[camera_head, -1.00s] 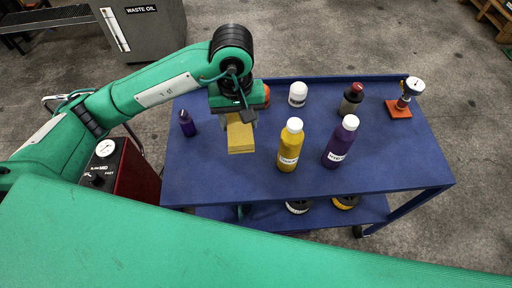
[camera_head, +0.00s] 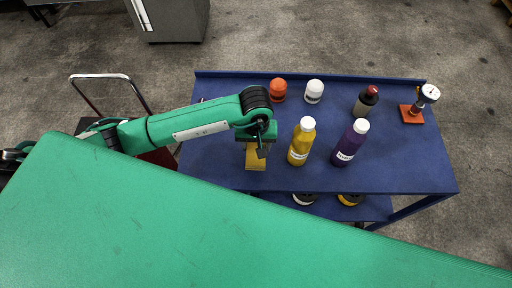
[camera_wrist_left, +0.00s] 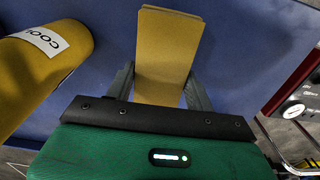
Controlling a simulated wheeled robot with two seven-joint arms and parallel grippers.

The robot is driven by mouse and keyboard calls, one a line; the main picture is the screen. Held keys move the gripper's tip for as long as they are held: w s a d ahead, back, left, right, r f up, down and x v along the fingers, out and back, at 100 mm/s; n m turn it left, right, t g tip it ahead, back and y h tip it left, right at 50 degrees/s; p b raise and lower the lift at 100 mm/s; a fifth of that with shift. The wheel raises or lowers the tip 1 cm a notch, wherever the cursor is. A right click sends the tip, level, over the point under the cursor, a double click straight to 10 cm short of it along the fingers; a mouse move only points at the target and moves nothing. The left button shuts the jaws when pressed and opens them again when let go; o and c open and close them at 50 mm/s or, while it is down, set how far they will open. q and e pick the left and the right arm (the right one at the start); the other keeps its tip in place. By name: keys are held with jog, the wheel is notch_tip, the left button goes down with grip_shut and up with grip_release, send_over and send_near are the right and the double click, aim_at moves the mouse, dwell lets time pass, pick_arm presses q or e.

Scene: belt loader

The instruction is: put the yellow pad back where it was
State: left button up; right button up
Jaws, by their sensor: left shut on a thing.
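The yellow pad (camera_head: 255,163) is a flat block under my left gripper (camera_head: 259,150), near the front of the blue cart top (camera_head: 215,135). In the left wrist view the pad (camera_wrist_left: 164,45) lies between the two fingers of the left gripper (camera_wrist_left: 160,80), which is shut on it. The pad's near end is hidden behind the gripper body. I cannot tell whether the pad touches the cart top. My right gripper is not in view.
A yellow bottle (camera_head: 299,147) stands close right of the pad, with a purple bottle (camera_head: 346,146) beyond it. Behind stand an orange-capped item (camera_head: 278,90), a white one (camera_head: 314,92), a dark red-topped bottle (camera_head: 366,101) and a gauge on an orange base (camera_head: 411,114).

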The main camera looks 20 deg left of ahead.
pick_arm(q)
notch_tip(320, 180, down, 4)
jog(key=shift+p, duration=0.5)
jog(key=shift+f, duration=0.2)
jog(key=o, duration=0.9)
jog(key=shift+o, duration=0.2)
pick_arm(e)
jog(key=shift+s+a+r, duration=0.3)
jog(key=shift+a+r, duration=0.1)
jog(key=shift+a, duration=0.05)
